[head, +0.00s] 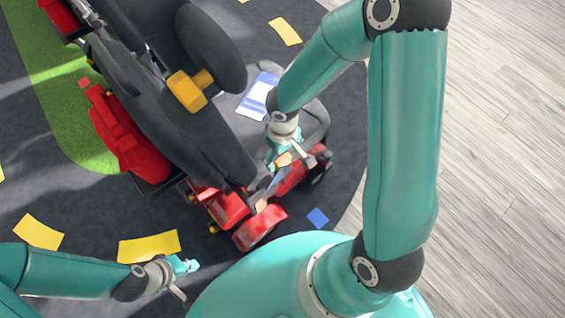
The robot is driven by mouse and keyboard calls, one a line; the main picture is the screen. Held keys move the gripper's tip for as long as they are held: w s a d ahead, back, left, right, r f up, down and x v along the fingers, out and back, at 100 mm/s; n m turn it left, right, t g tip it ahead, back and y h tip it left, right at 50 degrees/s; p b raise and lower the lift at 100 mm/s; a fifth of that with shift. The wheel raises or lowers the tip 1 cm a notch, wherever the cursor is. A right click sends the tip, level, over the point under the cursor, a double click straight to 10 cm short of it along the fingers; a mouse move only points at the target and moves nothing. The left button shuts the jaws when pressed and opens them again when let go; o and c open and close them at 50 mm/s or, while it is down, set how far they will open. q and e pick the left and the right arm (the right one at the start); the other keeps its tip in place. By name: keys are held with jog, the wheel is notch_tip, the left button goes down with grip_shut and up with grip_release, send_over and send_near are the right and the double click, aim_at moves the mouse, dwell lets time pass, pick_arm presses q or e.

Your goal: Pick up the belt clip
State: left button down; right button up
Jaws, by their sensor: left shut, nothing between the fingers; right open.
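I cannot tell for sure which thing is the belt clip. A yellow-orange block with a short stub (188,90) lies against the dark seat of a mobility scooter and may be it. My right gripper (272,182) is open over the red front part of the scooter, below and to the right of that block. A bluish surface shows between its fingers, too small to name. My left gripper (188,276) is shut and empty, low at the left over the dark mat, apart from the scooter.
The scooter (258,226) has red and dark grey parts. A blue-and-white striped item (260,95) lies on its grey deck. A small blue square (318,218) and yellow patches (149,246) lie on the dark mat. Pale wooden floor (505,180) is clear at right.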

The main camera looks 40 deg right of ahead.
aim_at(283, 158)
jog(key=f, duration=0.3)
jog(key=f+b, duration=0.1)
jog(key=f, duration=0.1)
jog(key=shift+w+d, duration=0.25)
jog(key=shift+w, duration=0.15)
jog(key=shift+c, duration=0.3)
jog(key=c, duration=1.2)
jog(key=shift+r, duration=0.15)
